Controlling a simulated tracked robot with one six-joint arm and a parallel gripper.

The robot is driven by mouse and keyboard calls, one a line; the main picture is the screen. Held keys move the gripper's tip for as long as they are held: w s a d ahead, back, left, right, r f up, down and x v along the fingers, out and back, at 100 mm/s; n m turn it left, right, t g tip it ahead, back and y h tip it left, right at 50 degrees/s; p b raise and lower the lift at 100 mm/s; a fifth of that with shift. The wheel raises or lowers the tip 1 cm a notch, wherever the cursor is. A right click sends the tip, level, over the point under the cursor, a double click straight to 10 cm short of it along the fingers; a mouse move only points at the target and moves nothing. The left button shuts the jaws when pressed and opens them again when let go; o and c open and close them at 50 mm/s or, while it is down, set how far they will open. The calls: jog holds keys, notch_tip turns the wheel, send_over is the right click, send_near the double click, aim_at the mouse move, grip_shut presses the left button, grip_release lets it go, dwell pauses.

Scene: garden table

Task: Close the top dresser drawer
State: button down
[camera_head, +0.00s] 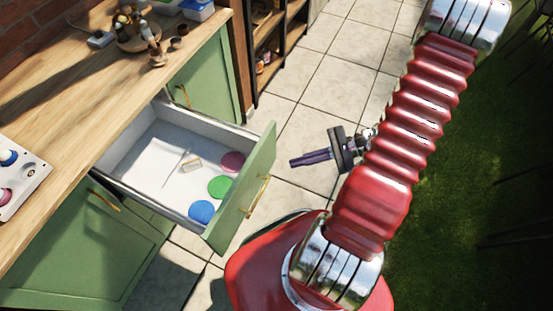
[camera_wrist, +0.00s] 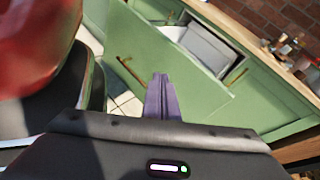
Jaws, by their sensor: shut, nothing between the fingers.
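The top dresser drawer (camera_head: 262,170) is pulled far out from the green dresser (camera_head: 62,245), below the wooden top. Its green front has a brass handle (camera_head: 256,197). Inside lie pink, green and blue discs, a small light block and a thin stick. My gripper (camera_head: 292,162) is shut and empty, to the right of the drawer front and apart from it in the head view. In the wrist view the shut purple fingers (camera_wrist: 160,78) point toward the green drawer front (camera_wrist: 175,75), with its handle (camera_wrist: 125,70) to their left.
The wooden top (camera_head: 85,90) carries a round tray (camera_head: 136,42) with small items, a blue-lidded box (camera_head: 197,8) and a white panel (camera_head: 18,175). A dark open shelf (camera_head: 270,55) stands behind. Pale floor tiles (camera_head: 330,80) lie clear, with grass at right.

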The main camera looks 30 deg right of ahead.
aim_at(266, 157)
jog(key=s+d+f+m+t+h, duration=0.2)
jog(key=d+f+m+t, duration=0.2)
jog(key=f+m+t, duration=0.5)
jog(key=shift+s+d+f+m+h, duration=0.25)
jog(key=shift+d+f+m+h, duration=0.05)
jog(key=shift+f+m, duration=0.15)
jog(key=shift+w+a, duration=0.1)
jog(key=shift+x, duration=6.85)
